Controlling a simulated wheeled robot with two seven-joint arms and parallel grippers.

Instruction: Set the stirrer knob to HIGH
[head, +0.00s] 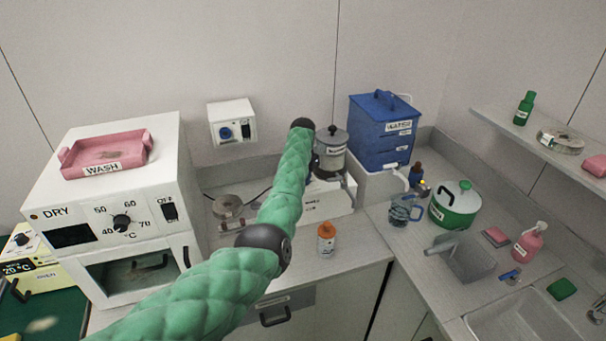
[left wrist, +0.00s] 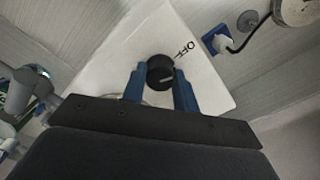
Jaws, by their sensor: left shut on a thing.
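The stirrer knob (left wrist: 160,72) is a black round knob with a white pointer line, on a white housing (left wrist: 207,83) in the left wrist view. The letters OFF (left wrist: 185,50) are printed beside it; no HIGH mark shows. The pointer line aims right in that view, a little off the OFF letters. My left gripper (left wrist: 159,90) has its blue fingers on both sides of the knob, shut on it. In the head view, the white stirrer base (head: 322,204) carries a lidded steel pot (head: 330,157); my green-sleeved arm covers part of it, and the knob and gripper are hidden.
A white oven (head: 168,233) stands left, with a pink WASH tray (head: 132,167) on top.

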